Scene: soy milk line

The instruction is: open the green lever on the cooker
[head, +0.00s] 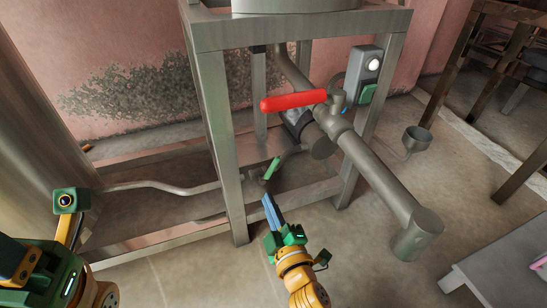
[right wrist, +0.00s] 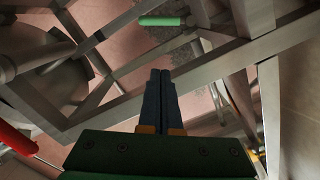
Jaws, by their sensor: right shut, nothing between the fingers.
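The green lever (head: 271,168) is a short green handle on a thin pipe low under the cooker's metal frame (head: 219,130). In the right wrist view the green lever (right wrist: 162,21) lies across the top, beyond my fingertips. My right gripper (head: 267,198) is shut and empty, its blue fingers pointing up toward the lever from just below it in the head view. A gap shows between fingertips and lever. In the right wrist view the shut fingers (right wrist: 160,75) point at the lever. My left arm (head: 45,270) shows at the lower left; its fingers are not visible.
A red lever (head: 293,100) sits above on a thick grey pipe (head: 375,172) that runs down to the right. A switch box (head: 362,75) is on the frame's right leg. A thin pipe (head: 160,187) runs left. The floor in front is open.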

